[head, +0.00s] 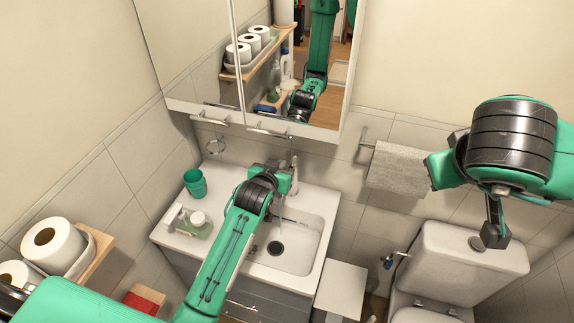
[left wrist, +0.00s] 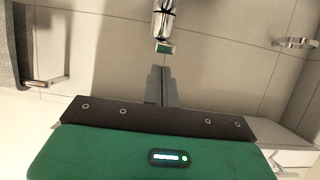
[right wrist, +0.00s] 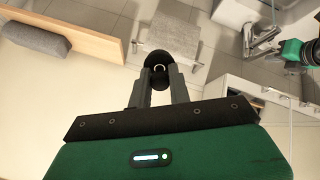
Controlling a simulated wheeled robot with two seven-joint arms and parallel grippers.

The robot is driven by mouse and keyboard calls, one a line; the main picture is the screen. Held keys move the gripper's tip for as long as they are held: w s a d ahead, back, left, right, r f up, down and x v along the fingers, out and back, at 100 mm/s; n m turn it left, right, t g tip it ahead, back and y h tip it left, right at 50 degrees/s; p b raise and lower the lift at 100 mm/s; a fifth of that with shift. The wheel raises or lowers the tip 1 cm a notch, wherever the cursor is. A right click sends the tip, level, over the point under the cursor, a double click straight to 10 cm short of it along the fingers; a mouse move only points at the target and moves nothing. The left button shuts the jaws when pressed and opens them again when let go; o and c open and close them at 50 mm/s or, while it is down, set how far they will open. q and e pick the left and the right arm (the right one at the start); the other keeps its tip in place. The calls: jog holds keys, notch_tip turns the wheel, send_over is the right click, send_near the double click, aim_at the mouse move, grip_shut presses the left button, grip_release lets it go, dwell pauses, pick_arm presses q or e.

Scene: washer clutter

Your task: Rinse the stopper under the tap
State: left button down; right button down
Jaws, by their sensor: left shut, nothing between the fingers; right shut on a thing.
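The stopper (right wrist: 158,67), dark and round with a small ring, is between the fingertips of my right gripper (right wrist: 158,80) in the right wrist view. That gripper is shut on it, in the air in front of the toilet, well right of the basin (head: 312,240). In the head view I cannot make the stopper out clearly. The tap (head: 294,170) stands at the back of the basin, and a thin bluish streak like running water shows below it. My left gripper (head: 283,180) is shut and empty beside the tap, which also shows ahead of its fingers in the left wrist view (left wrist: 163,25).
A green cup (head: 195,183) and a soap bottle (head: 198,222) stand on the counter left of the basin. A grey towel (head: 399,168) hangs on the wall between basin and toilet cistern (head: 470,262). A mirror cabinet (head: 291,60) overhangs the sink.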

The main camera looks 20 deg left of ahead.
pick_arm(q)
jog(key=shift+s+f, duration=0.15)
jog(key=shift+f, duration=0.35)
pick_arm(e)
jog(key=shift+s+r, duration=0.1)
jog(key=shift+r, duration=0.15)
pick_arm(q)
jog(key=shift+f, duration=0.1)
